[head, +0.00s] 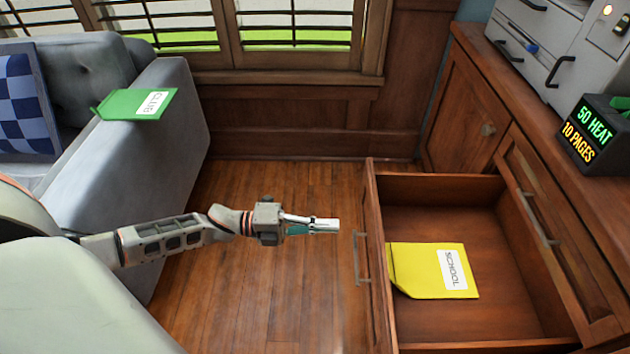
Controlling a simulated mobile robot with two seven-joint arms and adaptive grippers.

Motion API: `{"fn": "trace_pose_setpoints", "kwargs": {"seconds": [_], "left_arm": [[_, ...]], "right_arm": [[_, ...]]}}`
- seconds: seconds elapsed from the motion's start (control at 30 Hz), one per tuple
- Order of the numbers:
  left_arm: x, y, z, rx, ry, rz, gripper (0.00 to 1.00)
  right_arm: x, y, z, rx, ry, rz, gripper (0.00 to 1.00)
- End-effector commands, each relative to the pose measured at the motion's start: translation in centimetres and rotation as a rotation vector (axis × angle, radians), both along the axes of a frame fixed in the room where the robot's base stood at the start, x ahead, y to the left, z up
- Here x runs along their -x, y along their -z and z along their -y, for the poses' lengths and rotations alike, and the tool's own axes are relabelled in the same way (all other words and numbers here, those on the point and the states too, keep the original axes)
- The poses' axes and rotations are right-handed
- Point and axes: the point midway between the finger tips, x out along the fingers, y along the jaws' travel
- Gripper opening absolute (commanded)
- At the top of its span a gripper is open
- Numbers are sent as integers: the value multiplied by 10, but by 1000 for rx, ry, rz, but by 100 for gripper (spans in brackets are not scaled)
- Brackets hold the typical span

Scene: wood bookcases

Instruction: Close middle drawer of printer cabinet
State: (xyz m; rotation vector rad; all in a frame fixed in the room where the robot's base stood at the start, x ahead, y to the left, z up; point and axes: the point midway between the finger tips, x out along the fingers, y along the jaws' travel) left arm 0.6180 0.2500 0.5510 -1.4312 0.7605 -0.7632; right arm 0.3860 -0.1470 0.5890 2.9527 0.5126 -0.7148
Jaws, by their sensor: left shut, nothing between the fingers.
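The open drawer (372,270) of the brown wood cabinet (455,128) juts out to the left, with its handle (361,259) on the front face. A yellow folder (432,270) labelled SCHOOL lies inside it. My left gripper (336,226) is shut and empty. It appears just left of the drawer front in the picture, near the top of the handle, with a small gap between. My right gripper is not in view.
A grey sofa (165,120) stands at the left with a green CLUB folder (137,104) on its arm. A grey printer (560,50) and a dark sign box (596,135) stand on the cabinet top. Wood floor (285,300) lies clear between sofa and drawer.

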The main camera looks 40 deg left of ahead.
Motion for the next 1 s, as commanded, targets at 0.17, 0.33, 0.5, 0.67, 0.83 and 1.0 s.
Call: {"fn": "trace_pose_setpoints", "kwargs": {"seconds": [0.17,0.33,0.5,0.67,0.83,1.0], "left_arm": [[-20,1,30,2,1,0,0],[-33,2,51,1,0,-2,0],[-41,2,62,1,-1,-4,0],[-44,1,65,0,-1,-2,0],[-44,1,65,0,-1,-2,0],[-44,1,65,1,-1,-3,0]], "right_arm": [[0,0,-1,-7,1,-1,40],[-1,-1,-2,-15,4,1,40],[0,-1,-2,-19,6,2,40],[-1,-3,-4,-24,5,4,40],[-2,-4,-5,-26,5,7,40],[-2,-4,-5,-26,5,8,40]]}}
